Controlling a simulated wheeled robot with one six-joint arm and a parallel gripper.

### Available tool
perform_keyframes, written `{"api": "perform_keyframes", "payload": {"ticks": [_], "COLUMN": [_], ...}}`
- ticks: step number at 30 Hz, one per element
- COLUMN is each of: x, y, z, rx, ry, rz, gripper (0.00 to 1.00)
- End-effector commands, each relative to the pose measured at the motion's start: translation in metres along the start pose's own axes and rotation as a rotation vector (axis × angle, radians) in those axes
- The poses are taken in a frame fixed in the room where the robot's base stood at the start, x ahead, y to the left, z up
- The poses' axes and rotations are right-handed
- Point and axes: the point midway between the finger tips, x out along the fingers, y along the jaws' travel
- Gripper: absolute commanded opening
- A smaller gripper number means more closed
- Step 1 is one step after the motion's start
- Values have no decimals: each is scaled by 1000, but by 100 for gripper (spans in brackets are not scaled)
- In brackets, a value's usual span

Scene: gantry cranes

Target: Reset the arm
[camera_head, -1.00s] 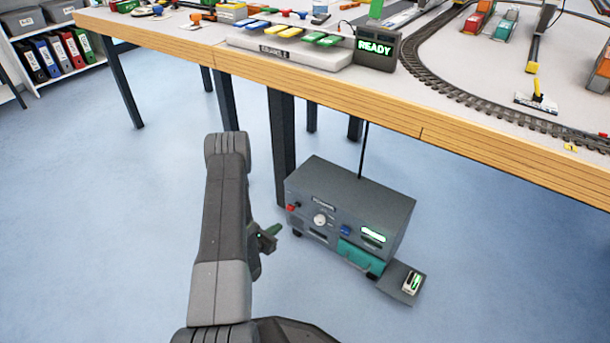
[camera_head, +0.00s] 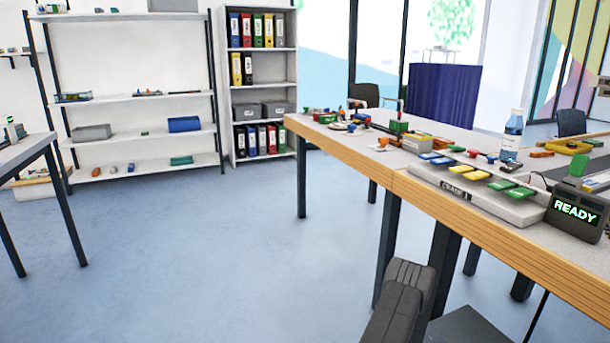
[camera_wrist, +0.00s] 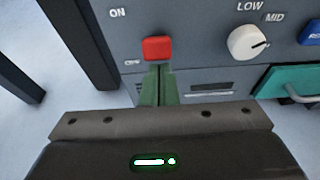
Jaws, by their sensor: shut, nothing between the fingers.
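My gripper (camera_wrist: 158,84) shows in the wrist view with its narrow green fingers shut and nothing between them. The fingertips are just below a red switch (camera_wrist: 157,49) on the front of a grey control box (camera_wrist: 190,27); I cannot tell whether they touch it. The words ON and another, small label stand beside the switch. In the head view only my arm shows, at the bottom edge right of the middle, and my gripper is out of the picture.
A white knob (camera_wrist: 248,42), a blue button (camera_wrist: 311,33) and a teal drawer (camera_wrist: 285,82) are on the box. A wooden-edged table (camera_head: 430,205) with a READY display (camera_head: 575,212) stands right. Shelves (camera_head: 140,95) stand at the back. The floor at left (camera_head: 190,250) is clear.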

Motion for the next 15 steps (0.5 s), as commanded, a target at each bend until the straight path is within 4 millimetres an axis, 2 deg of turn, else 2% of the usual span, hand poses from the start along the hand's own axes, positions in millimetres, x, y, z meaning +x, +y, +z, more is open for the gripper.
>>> {"api": "perform_keyframes", "payload": {"ticks": [5,15], "x": [1,-63], "y": [0,1], "z": [-8,-25], "rx": [0,-4], "ry": [0,3], "rz": [0,3], "gripper": [0,0]}}
